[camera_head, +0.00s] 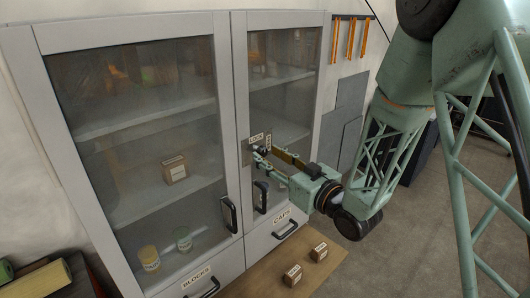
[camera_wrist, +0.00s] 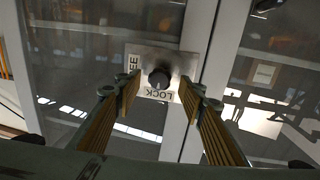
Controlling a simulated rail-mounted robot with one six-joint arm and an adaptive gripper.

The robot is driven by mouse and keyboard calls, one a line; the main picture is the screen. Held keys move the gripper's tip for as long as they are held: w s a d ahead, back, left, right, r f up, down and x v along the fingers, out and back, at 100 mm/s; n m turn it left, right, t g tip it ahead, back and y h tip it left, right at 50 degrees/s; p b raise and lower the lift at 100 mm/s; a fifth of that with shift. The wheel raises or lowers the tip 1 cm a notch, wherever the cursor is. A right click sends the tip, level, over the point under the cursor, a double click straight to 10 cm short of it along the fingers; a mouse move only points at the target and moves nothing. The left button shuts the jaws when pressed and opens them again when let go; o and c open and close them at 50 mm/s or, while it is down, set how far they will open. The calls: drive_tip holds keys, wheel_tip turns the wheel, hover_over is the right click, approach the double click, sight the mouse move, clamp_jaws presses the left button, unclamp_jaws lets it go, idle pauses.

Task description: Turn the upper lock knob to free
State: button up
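The dark round lock knob (camera_wrist: 159,78) sits on a pale metal plate (camera_wrist: 165,57) on the cabinet's door frame. In the wrist view a LOCK label (camera_wrist: 156,94) lies just below the knob, and a partly hidden label ending in "EE" (camera_wrist: 134,62) lies to its left. I cannot clearly read which way the knob points. My gripper (camera_wrist: 160,90) is open, with one finger on each side of the knob and visible gaps to it. In the head view my gripper (camera_head: 266,152) reaches the plate (camera_head: 244,152) from the right, and its fingers partly hide the knob.
The grey cabinet (camera_head: 235,100) has two glass doors with black handles (camera_head: 229,214) and (camera_head: 262,197) below the plate. Drawers marked BLOCKS (camera_head: 196,277) and CAPS (camera_head: 282,218) are beneath. Two small boxes (camera_head: 292,275) and (camera_head: 319,252) rest in front.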

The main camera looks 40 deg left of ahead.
drive_tip(key=shift+x, duration=1.1)
drive_tip(key=shift+c, duration=0.2)
drive_tip(key=c, duration=0.8)
